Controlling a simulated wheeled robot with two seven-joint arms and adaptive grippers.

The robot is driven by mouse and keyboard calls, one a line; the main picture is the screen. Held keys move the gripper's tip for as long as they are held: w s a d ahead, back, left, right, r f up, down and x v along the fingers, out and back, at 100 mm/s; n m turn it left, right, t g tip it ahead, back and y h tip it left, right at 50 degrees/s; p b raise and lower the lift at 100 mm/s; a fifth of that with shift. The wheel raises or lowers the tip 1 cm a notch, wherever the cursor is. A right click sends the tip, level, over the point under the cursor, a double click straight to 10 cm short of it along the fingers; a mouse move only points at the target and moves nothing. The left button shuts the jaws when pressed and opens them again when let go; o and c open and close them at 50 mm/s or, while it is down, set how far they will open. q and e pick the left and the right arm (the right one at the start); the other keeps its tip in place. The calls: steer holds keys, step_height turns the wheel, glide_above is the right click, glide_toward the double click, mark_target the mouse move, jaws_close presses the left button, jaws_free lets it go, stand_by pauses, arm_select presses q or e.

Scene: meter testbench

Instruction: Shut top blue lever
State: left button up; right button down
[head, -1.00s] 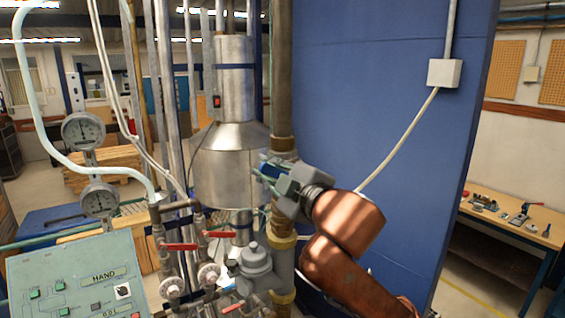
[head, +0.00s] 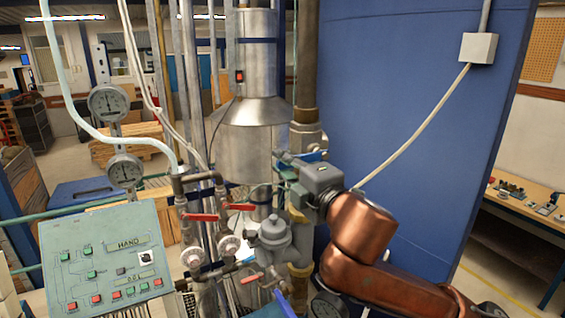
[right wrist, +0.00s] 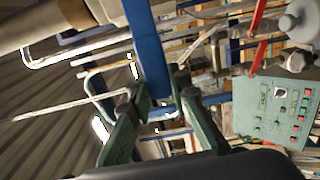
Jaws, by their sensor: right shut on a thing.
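The top blue lever (head: 313,156) sits at the valve on the thick brown vertical pipe, largely hidden behind my right gripper in the head view. In the right wrist view the lever (right wrist: 150,50) is a long flat blue bar running down between the two green fingers. My right gripper (head: 284,163) is beside the pipe at the lever's height. Its fingers (right wrist: 158,90) are shut on the lever, one on each side. My left gripper is in neither view.
Below are red-handled valves (head: 200,217) and a grey meter body (head: 272,236). Two dial gauges (head: 108,102) and a green control panel (head: 105,255) stand at the left. A blue wall panel (head: 400,110) rises behind my right arm.

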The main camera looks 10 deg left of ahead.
steer(key=shift+a+f, duration=0.1)
steer(key=shift+f, duration=0.2)
steer(key=c, duration=2.2)
jaws_free()
steer(key=o, duration=0.4)
steer(key=shift+r, duration=0.1)
steer(key=shift+o, duration=0.2)
steer(key=v, duration=1.2)
